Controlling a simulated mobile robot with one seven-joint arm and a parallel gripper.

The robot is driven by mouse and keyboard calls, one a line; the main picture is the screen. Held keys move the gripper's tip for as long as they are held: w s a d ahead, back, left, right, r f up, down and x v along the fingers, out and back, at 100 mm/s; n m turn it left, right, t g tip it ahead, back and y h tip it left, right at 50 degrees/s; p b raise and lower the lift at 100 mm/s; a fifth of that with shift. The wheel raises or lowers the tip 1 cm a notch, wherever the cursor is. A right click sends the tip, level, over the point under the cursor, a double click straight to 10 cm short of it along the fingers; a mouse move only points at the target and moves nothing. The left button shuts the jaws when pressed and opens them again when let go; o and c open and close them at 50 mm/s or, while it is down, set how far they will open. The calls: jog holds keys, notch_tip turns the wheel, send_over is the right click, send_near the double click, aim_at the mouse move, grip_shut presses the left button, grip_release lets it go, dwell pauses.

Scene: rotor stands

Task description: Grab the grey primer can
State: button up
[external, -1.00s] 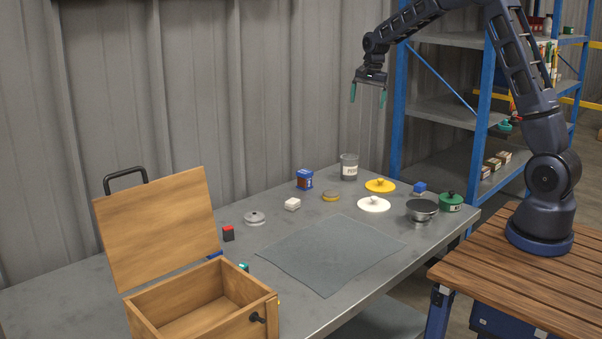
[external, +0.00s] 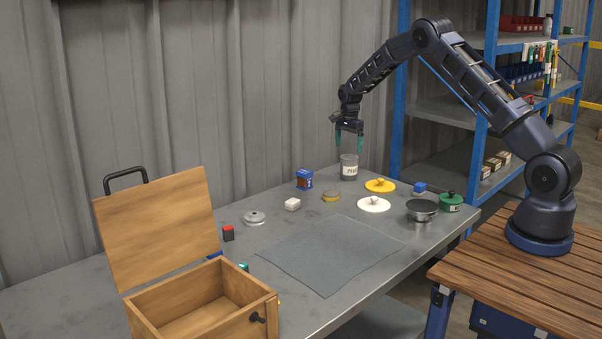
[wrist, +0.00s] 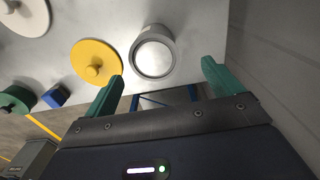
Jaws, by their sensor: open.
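The grey primer can (external: 349,168) stands upright near the back edge of the metal table, with a pale label on its side. In the wrist view I see the can (wrist: 153,55) from above, its round pale top ringed in grey. Nothing is between the fingers' pads that I can tell.
A yellow lidded disc (external: 380,186) lies right of the can, with a white disc (external: 373,205) in front of it. The corrugated wall is close behind. A grey mat (external: 330,255) lies bare in front.

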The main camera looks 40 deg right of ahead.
aim_at(348, 156)
notch_tip(348, 156, down, 5)
jog(key=shift+f, duration=0.1)
jog(key=f, duration=0.2)
jog(key=s+f, duration=0.1)
jog(key=f, duration=0.1)
jog(key=shift+f, duration=0.1)
jog(key=shift+w+f, duration=0.1)
jog(key=shift+f, duration=0.35)
jog(key=c, duration=1.3)
jog(key=shift+r, duration=0.15)
